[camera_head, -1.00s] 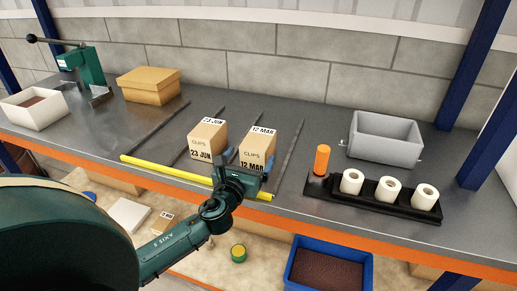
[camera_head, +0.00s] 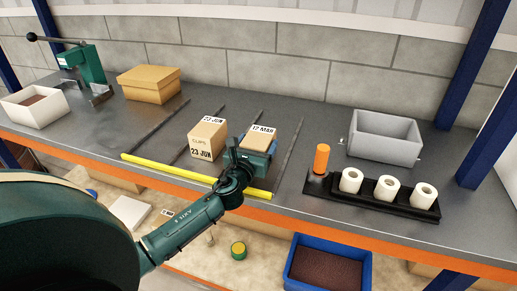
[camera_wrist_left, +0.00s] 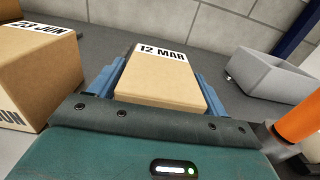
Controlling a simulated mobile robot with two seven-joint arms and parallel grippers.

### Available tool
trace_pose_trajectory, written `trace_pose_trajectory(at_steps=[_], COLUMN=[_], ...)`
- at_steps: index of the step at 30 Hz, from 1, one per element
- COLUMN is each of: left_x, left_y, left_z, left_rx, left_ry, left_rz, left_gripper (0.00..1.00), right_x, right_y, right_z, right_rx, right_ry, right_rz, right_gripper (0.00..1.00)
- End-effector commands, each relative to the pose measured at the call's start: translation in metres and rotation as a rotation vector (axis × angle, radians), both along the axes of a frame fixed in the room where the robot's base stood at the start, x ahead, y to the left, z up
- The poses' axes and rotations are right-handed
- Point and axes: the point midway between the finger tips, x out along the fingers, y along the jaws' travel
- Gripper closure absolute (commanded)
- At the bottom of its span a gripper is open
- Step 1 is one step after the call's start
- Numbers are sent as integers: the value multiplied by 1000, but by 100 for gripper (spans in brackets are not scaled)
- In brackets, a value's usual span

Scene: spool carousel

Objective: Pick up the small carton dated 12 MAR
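The small carton dated 12 MAR (camera_head: 258,137) is a tan box with a white label on top, standing on the grey bench. My left gripper (camera_head: 259,151) is at it from the front, with a blue finger along each side. In the left wrist view, the carton (camera_wrist_left: 160,80) lies between the two fingers (camera_wrist_left: 158,90), close to both. Whether they press on it I cannot tell. The carton's front face is hidden by the gripper. A similar carton dated 23 JUN (camera_head: 207,136) stands to its left. My right gripper is not in view.
Thin dark rails (camera_head: 287,155) run beside the cartons, and a yellow bar (camera_head: 165,170) lies along the front edge. A grey bin (camera_head: 384,140), an orange cylinder (camera_head: 321,158) and a black holder with white rolls (camera_head: 350,181) stand to the right. A larger box (camera_head: 148,86) is behind left.

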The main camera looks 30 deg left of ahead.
Motion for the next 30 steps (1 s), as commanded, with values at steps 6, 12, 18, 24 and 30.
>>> trace_pose_trajectory(at_steps=[6, 12, 18, 24, 30], left_x=[0, 0, 0, 0, 0], left_y=[0, 0, 0, 0, 1], left_z=[0, 0, 2, 6, 39], left_rx=[1, 1, 2, 2, 6], left_ry=[0, 0, -4, -5, -9], left_rz=[0, 0, 0, -1, -2], left_gripper=[42, 58, 69, 69, 69], right_x=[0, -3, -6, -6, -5], right_y=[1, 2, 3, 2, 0], right_z=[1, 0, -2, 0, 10], right_rx=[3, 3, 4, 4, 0], right_ry=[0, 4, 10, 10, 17], right_rz=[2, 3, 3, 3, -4], right_gripper=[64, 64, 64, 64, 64])
